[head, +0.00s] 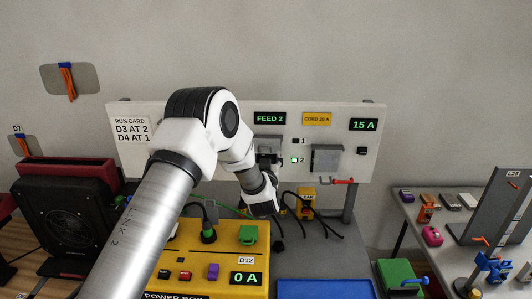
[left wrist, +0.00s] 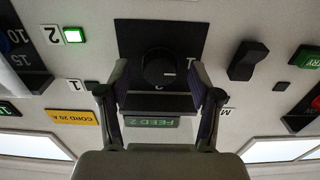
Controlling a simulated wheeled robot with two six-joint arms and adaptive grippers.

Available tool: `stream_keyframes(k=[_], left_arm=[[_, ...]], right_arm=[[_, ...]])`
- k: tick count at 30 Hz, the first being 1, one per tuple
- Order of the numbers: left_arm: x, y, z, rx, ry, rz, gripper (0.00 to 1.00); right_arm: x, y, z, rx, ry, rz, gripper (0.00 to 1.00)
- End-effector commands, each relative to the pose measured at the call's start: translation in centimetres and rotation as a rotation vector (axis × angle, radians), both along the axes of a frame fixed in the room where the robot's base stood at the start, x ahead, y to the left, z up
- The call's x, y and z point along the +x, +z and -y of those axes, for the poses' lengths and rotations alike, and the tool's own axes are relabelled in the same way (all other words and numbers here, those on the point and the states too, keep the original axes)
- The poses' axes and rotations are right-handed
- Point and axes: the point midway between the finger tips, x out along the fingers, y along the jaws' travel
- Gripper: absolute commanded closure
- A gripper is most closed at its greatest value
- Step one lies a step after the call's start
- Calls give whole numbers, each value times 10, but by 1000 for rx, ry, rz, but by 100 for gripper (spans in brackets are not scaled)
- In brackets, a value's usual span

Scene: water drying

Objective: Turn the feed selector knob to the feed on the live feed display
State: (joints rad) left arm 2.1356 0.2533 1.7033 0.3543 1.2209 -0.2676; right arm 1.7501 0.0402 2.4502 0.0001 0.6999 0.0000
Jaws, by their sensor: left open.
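The live feed display (head: 269,118) reads FEED 2 on the white panel. It also shows upside down in the left wrist view (left wrist: 152,122). The feed selector knob (left wrist: 160,68) is a round black knob on a dark square plate (left wrist: 190,36); its exact pointer setting is hard to read. My left gripper (left wrist: 159,82) is open, with one finger on each side of the knob; I cannot tell whether they touch it. My right gripper is out of view.
Lamp 2 (head: 295,160) is lit green and lamp 1 (head: 295,141) is dark. A black rocker switch (left wrist: 248,60) is beside the knob.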

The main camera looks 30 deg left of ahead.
Motion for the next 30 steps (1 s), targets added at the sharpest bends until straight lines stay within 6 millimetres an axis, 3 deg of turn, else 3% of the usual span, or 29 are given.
stream_keyframes(k=[8,9,14,30], left_arm=[[6,-1,-4,1,-1,-1,36],[6,-1,-4,1,-1,-1,40],[6,-1,-4,1,-1,-1,96],[6,-1,-4,71,0,-45,96]], right_arm=[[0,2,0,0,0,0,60],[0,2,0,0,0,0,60],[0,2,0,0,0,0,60],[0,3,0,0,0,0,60]])
